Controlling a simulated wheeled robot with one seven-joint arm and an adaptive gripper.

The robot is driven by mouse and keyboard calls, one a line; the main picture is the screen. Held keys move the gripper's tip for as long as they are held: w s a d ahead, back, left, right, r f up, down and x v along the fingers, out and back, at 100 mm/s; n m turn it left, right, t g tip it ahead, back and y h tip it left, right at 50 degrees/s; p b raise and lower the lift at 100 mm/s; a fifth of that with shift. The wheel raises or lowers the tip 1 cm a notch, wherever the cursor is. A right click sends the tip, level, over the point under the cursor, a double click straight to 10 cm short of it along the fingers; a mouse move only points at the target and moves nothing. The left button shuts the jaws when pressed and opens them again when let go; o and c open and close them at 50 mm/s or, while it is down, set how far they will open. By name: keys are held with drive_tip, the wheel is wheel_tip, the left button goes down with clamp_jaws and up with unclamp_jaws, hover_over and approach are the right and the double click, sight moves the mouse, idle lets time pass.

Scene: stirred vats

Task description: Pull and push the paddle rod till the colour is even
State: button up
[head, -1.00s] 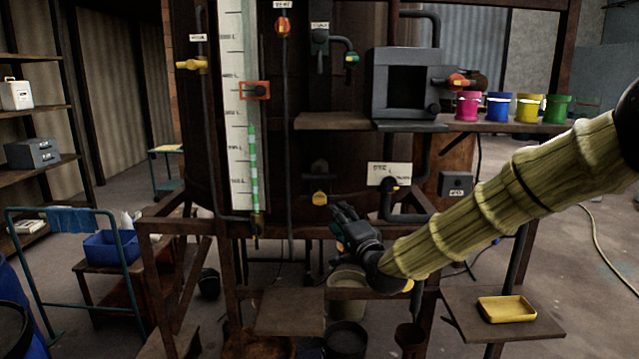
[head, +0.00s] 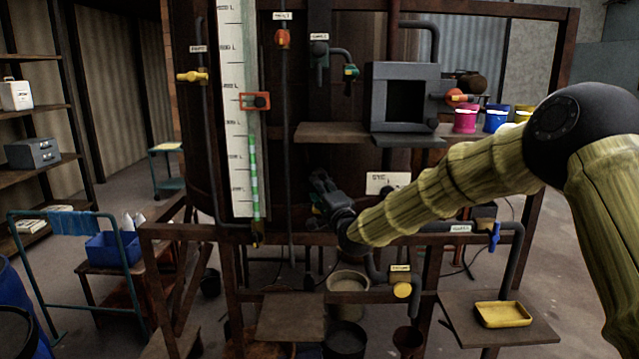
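A large dark vat (head: 355,85) stands in a rusty frame at the centre. A tall white level scale (head: 240,110) with a green column runs down its front, with an orange-red clamp (head: 255,101) on it. A thin vertical rod or pipe (head: 287,140) beside it carries a red-orange fitting (head: 283,39); I cannot tell if this is the paddle rod. My gripper (head: 320,180) is in front of the vat's lower front, covering the spot of a small yellow-tipped fitting. Whether it touches or holds that fitting is hidden. The vat's contents do not show.
A grey open box (head: 405,100) and colourful pots (head: 465,121) are on a shelf at right. Pipes with a yellow valve (head: 402,290) and a blue valve (head: 495,236) run below. A yellow tray (head: 503,314) sits on a low board. Several buckets stand underneath.

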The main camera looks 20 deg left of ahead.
drive_tip(key=shift+w+a, duration=0.35)
drive_tip(key=shift+r, duration=0.1)
clamp_jaws()
